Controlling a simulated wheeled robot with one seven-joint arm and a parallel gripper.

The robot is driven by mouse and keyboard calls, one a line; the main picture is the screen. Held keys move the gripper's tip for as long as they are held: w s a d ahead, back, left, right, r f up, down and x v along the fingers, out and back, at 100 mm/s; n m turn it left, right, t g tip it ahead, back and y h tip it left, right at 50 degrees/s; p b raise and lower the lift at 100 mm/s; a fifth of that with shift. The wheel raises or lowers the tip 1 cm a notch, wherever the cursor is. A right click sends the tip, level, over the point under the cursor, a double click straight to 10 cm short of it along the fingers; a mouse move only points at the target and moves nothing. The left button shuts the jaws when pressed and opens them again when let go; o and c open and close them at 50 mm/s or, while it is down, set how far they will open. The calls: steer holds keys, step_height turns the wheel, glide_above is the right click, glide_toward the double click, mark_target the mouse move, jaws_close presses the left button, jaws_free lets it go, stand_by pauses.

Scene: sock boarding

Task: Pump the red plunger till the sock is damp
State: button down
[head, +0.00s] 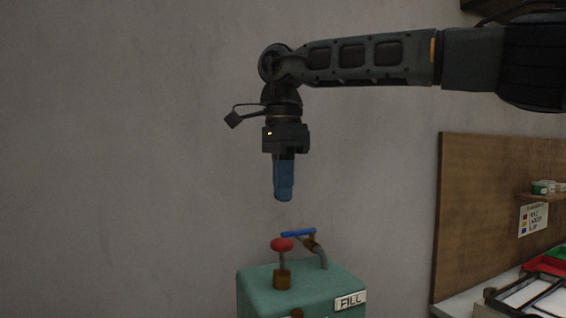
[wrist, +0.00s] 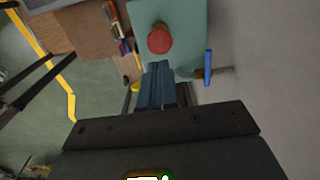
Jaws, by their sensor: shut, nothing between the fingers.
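The red plunger (head: 282,244) stands up on a brass collar on top of the green tank (head: 258,284) in the head view. It also shows from above in the wrist view as a red knob (wrist: 160,39). My gripper (head: 284,197) points straight down with its blue fingers together and empty. It hangs above the plunger, apart from it. In the wrist view the gripper's fingers (wrist: 157,68) are side by side, with their tips just below the knob in the picture. The sock is not identifiable in either view.
A blue-handled tap (head: 299,233) rises beside the plunger on the tank. A white FILL label (head: 350,300) is on the tank's front. A brown board (head: 487,210) and a bench with trays (head: 530,293) stand at the right. The air left of my gripper is clear.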

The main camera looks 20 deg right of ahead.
mark_target(284, 240)
step_height(284, 240, down, 7)
steer(key=shift+r+p, duration=0.1)
steer(key=shift+p, duration=0.25)
steer(key=shift+f+b, duration=0.55)
steer(key=shift+f, duration=1.35)
